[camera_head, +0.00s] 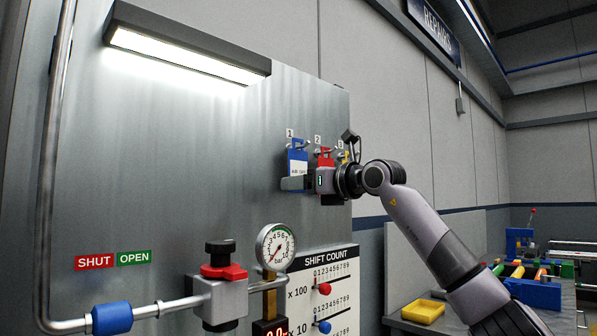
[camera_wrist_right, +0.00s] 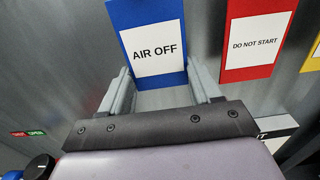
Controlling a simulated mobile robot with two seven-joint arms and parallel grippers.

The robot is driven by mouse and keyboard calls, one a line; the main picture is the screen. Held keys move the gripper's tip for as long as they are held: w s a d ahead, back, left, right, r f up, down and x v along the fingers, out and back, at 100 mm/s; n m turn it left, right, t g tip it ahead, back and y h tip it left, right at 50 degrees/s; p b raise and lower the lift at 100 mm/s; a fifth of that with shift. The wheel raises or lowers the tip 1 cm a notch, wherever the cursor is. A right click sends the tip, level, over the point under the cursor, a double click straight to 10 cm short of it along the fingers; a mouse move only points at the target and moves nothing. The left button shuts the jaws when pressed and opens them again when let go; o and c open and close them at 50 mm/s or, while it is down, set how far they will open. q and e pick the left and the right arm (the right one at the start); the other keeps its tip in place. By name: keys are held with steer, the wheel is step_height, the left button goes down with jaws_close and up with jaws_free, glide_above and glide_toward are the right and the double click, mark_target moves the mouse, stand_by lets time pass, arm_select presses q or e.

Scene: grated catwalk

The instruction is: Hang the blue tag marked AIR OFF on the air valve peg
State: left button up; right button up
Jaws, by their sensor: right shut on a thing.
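The blue tag (camera_head: 297,157) marked AIR OFF is at the peg numbered 1 on the grey panel; it also shows in the right wrist view (camera_wrist_right: 155,50). My right gripper (camera_head: 297,183) is shut on the tag's lower part, with a finger at each side edge in the wrist view. The tag's top still appears at its peg in the head view. The valve (camera_head: 221,285), with a black knob and red collar, sits on the pipe at the lower left. I cannot make out which peg belongs to it. My left gripper is not in view.
A red tag (camera_wrist_right: 258,40) marked DO NOT START hangs just right of the blue one, with a yellow tag (camera_wrist_right: 313,55) beyond. A pressure gauge (camera_head: 276,247) and the SHIFT COUNT board (camera_head: 330,295) are below. The panel's middle left is bare.

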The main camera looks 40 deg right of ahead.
steer(key=shift+s+b, duration=0.3)
steer(key=shift+s, duration=0.1)
steer(key=shift+s+d, duration=0.1)
steer(key=shift+s, duration=0.3)
steer(key=shift+s+r, duration=0.1)
steer(key=shift+s, duration=0.1)
stand_by(0.5)
steer(key=shift+s+d+r, duration=0.1)
steer(key=shift+s+r, duration=0.3)
steer(key=shift+s, duration=0.45)
steer(key=shift+s, duration=0.15)
steer(key=shift+s+d+b, duration=0.2)
steer(key=shift+s+b, duration=0.7)
steer(key=shift+s, duration=1.1)
steer(key=shift+s, duration=0.1)
